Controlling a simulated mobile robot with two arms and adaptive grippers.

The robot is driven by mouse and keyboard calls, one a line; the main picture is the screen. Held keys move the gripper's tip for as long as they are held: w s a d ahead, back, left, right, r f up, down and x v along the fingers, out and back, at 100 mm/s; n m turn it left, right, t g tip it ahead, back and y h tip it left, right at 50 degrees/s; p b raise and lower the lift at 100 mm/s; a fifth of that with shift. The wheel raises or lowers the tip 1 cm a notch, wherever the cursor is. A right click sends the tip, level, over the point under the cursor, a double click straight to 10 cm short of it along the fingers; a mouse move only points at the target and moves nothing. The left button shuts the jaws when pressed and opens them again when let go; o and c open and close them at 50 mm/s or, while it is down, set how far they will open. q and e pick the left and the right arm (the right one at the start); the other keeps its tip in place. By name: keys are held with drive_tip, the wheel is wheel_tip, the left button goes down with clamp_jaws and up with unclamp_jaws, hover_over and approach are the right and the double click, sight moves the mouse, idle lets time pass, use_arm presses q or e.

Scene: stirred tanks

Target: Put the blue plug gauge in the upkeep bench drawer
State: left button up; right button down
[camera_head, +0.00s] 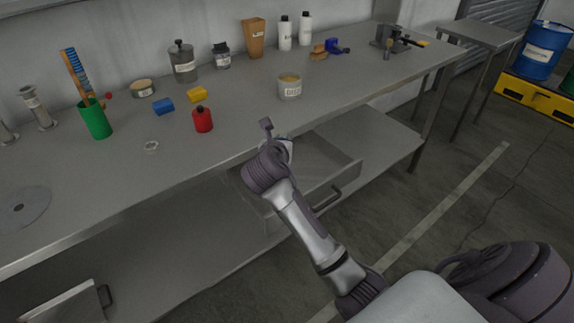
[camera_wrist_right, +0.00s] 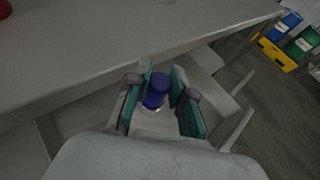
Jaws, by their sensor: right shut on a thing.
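The blue plug gauge (camera_wrist_right: 156,91) stands between the teal finger pads of my right gripper (camera_wrist_right: 159,94) in the right wrist view. The gripper is shut on it. In the head view my right gripper (camera_head: 272,147) is at the bench's front edge, above the left part of the open drawer, and the gauge cannot be made out there. The upkeep bench drawer (camera_head: 346,176) is pulled out below the bench top, with a dark handle on its front. It also shows in the right wrist view (camera_wrist_right: 218,76). My left gripper is not in view.
Another open drawer (camera_head: 68,304) sits at lower left.

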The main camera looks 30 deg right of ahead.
wheel_tip(320, 180, down, 7)
drive_tip(key=shift+a+f+b, duration=0.1)
drive_tip(key=shift+f+b, duration=0.1)
drive_tip(key=shift+b, duration=0.35)
drive_tip(key=shift+f, duration=0.2)
drive_tip(key=x, duration=0.4)
drive_tip(key=shift+w+r, duration=0.1)
drive_tip(key=shift+r, duration=0.2)
drive_tip(key=shift+f, duration=0.25)
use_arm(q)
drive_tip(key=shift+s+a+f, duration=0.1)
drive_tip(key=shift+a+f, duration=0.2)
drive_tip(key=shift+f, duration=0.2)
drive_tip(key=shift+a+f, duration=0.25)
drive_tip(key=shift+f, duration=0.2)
use_arm(e)
drive_tip(key=shift+r, duration=0.1)
drive_tip(key=c, duration=1.1)
unclamp_jaws()
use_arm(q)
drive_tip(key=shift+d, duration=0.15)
use_arm(e)
drive_tip(key=shift+o, duration=0.4)
